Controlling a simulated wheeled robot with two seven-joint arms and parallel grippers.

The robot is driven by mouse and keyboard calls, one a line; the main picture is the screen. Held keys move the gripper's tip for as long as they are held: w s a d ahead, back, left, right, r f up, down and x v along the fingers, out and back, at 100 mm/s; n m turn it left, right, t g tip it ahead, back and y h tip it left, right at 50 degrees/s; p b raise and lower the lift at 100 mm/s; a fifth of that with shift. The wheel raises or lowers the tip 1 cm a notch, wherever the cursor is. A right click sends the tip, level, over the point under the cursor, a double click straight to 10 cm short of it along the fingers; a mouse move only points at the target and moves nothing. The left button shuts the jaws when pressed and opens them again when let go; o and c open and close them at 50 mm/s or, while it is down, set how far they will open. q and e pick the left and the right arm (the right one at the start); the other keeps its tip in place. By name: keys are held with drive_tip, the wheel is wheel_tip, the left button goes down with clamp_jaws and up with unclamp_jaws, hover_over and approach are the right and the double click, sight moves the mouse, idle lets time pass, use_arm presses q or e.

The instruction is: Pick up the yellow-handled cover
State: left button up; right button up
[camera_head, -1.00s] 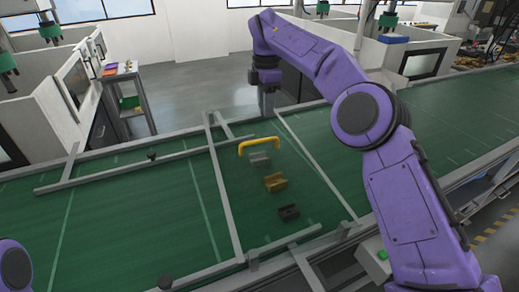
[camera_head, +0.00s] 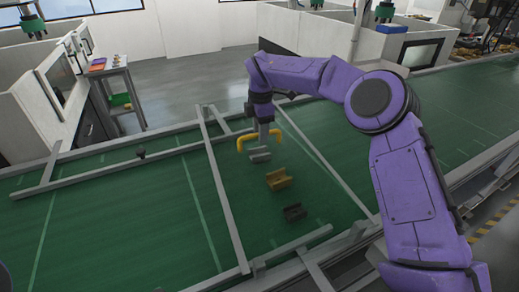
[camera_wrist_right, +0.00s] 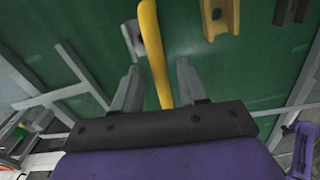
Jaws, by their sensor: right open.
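The cover's yellow handle (camera_head: 243,139) is a bar bent down at both ends, above the green surface between metal rails. The cover's body is hard to make out. My right gripper (camera_head: 264,138) points down at the handle, overlapping its right part in the head view. In the right wrist view the handle (camera_wrist_right: 153,45) runs lengthwise between the two grey fingers of my right gripper (camera_wrist_right: 158,80). The fingers stand apart, with a visible gap on each side of the bar. My left gripper is out of view.
A grey block (camera_head: 260,154), a gold block (camera_head: 279,180) and a dark block (camera_head: 294,212) lie in a row near the handle. A metal rail (camera_head: 222,190) runs along their left. The green surface further left is mostly clear.

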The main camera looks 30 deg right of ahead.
drive_tip(key=shift+w+a+f, duration=0.1)
drive_tip(key=shift+a+f, duration=0.05)
drive_tip(key=shift+f, duration=0.7)
clamp_jaws()
drive_tip(key=shift+r, duration=0.1)
drive_tip(key=shift+w+r, duration=0.1)
